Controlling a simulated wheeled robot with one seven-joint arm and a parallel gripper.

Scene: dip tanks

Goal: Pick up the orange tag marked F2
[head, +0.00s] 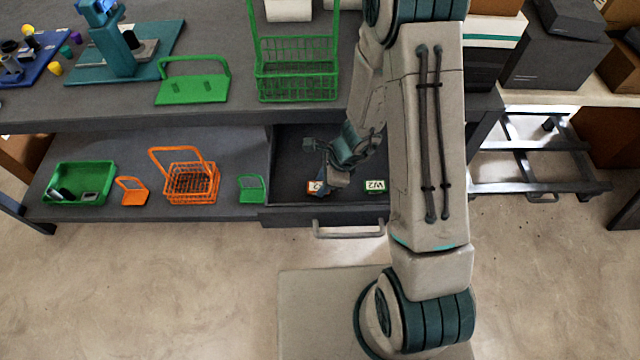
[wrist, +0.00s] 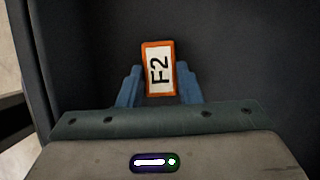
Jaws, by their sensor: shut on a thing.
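The orange tag marked F2 (wrist: 158,69) is between the two blue fingers of my gripper (wrist: 159,88) in the wrist view. The fingers are shut on its sides, and its white face with the black F2 shows clearly. In the head view, my gripper (head: 325,178) reaches down into the open drawer, and only a small part of the F2 tag (head: 314,186) shows beside it. I cannot tell whether the tag touches the drawer floor.
A green tag marked W2 (head: 375,186) lies in the dark drawer (head: 290,160), right of my gripper. The drawer handle (head: 348,232) faces the front. On the lower shelf to the left are an orange basket (head: 190,178), a green bin (head: 78,184) and small carriers.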

